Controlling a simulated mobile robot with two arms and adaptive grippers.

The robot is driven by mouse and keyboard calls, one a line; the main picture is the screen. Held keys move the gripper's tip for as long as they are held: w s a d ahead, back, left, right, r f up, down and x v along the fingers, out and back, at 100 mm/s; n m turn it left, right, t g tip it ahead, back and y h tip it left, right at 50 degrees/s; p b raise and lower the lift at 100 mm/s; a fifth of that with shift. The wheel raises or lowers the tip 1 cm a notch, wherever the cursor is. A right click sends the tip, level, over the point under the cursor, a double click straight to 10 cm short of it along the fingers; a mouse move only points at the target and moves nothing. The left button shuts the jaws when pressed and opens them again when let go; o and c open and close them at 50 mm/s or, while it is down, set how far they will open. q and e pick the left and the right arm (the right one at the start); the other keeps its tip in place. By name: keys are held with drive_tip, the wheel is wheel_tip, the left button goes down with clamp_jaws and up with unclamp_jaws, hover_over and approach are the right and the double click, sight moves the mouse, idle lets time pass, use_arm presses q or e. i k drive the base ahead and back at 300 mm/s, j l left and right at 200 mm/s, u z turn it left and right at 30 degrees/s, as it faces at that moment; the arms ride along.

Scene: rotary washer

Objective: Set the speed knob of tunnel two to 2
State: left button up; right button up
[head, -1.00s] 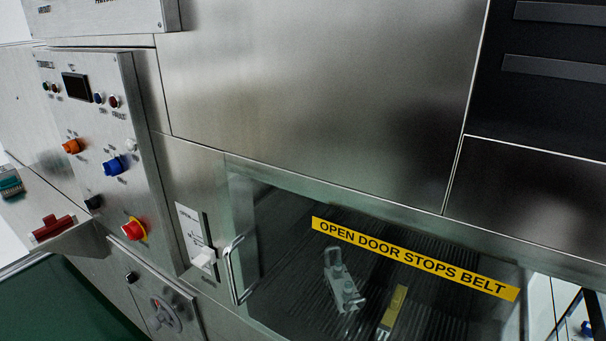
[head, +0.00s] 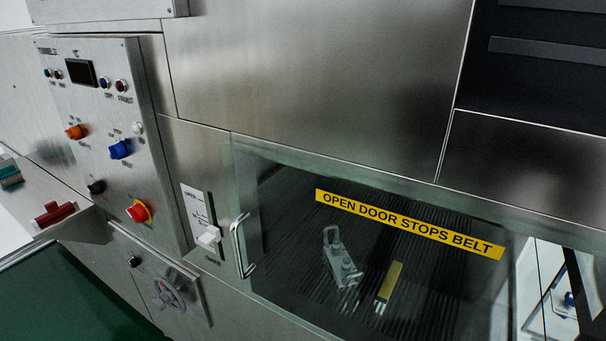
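The control panel (head: 108,175) is on the left of the head view. Its heading starts with "TUNNEL", but the rest is too small to read surely. It carries an orange knob (head: 76,132), a blue knob (head: 120,149) to its right, and a small black knob (head: 96,187) below. The labels around the knobs are too small to read, so I cannot tell which is the speed knob or its setting. Neither of my grippers is in view.
A red emergency-stop button (head: 138,211) sits low on the panel. Right of it are a white lever switch (head: 208,237) and a glass door (head: 300,235) with a handle (head: 241,246). A handwheel (head: 168,294) is below. A red part (head: 54,214) lies on the left ledge.

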sight(131, 261)
drive_tip(key=u, duration=1.25)
